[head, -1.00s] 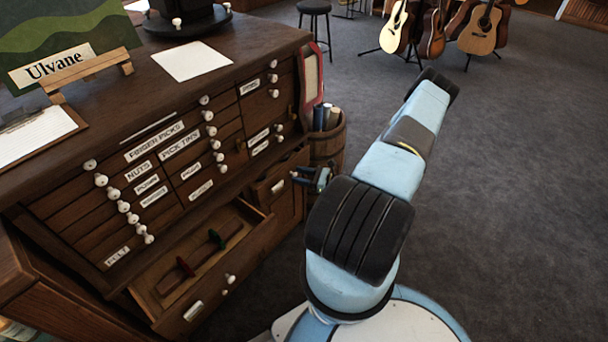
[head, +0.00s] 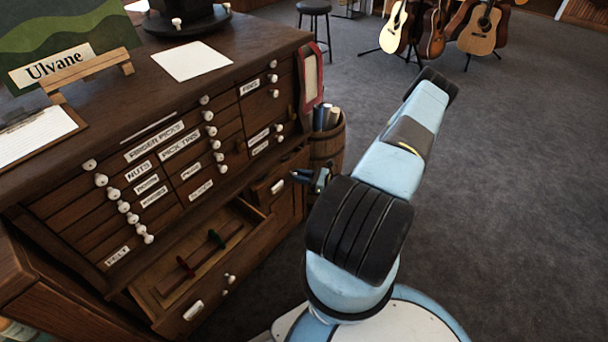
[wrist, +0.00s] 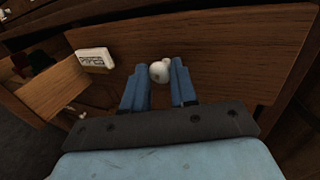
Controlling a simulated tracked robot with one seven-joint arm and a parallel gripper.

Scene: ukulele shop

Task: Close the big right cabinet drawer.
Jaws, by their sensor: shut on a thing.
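The big right drawer (head: 268,192) is in the lower right of the dark wooden cabinet, with a white label on its front. It looks nearly flush in the head view, but I cannot tell whether it is fully closed. In the wrist view its broad front (wrist: 225,52) fills the upper middle. My gripper (head: 301,178) is at this front. In the wrist view my blue fingers (wrist: 159,80) stand on both sides of the drawer's round white knob (wrist: 160,71) and are shut on it. The knob is hidden in the head view.
The lower left drawer (head: 190,318) stands pulled out, with a red and a green item inside; its corner also shows in the wrist view (wrist: 50,97). A wooden barrel (head: 328,147) with rolls stands by the cabinet's right end. Carpet (head: 520,200) to the right is clear.

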